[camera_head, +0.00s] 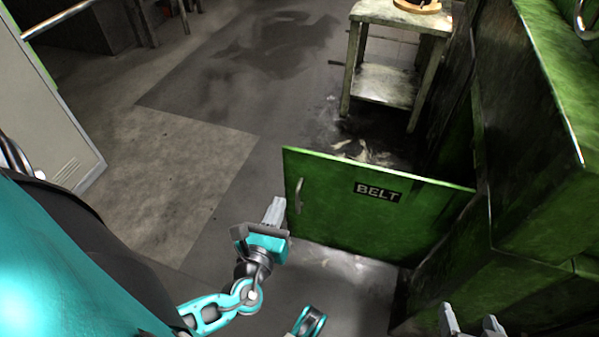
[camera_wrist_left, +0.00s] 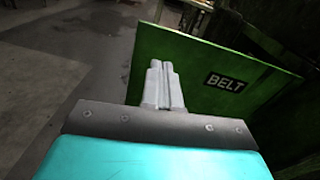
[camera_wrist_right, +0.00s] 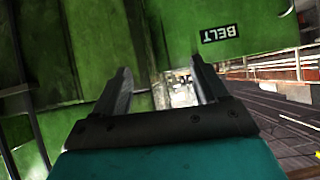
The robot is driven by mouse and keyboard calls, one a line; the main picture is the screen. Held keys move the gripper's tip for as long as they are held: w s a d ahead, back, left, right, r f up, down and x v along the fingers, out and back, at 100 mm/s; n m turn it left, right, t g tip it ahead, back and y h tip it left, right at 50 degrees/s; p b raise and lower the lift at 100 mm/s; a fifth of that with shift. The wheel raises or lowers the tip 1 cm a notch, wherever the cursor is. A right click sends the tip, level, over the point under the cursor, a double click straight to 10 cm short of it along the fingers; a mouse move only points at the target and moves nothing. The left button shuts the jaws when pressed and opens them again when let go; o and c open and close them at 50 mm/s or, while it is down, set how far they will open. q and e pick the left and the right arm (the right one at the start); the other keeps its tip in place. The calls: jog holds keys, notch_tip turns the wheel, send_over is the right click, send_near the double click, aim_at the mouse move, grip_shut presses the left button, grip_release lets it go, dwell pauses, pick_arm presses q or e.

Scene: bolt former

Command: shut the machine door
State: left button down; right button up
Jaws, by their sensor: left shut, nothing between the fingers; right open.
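The green machine door (camera_head: 340,210), marked BELT, stands swung out from the green machine (camera_head: 535,130), with its hinge side at the right. A metal handle (camera_head: 298,195) is near its free left edge. My left gripper (camera_head: 275,212) is shut and empty, just left of that edge; whether it touches the door I cannot tell. The door also shows beyond the left fingers in the left wrist view (camera_wrist_left: 215,75). My right gripper (camera_head: 470,318) is open and empty, low in front of the machine. The right wrist view shows the door (camera_wrist_right: 265,30) beyond its fingers.
A worn side table (camera_head: 385,85) with a round wooden piece (camera_head: 417,5) on top stands behind the door, close to the machine. A grey cabinet (camera_head: 45,100) is at the far left. The floor (camera_head: 190,140) left of the door is clear.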

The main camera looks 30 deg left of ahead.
aim_at(303, 153)
pick_arm(q)
jog(key=shift+m+t, duration=0.4)
jog(key=shift+m, duration=0.3)
jog(key=b+x, duration=0.1)
jog(key=x, duration=0.6)
jog(key=b+x, duration=0.1)
jog(key=x, duration=0.6)
jog(key=shift+w+d, duration=0.1)
jog(key=shift+d, duration=0.15)
jog(key=shift+w, duration=0.15)
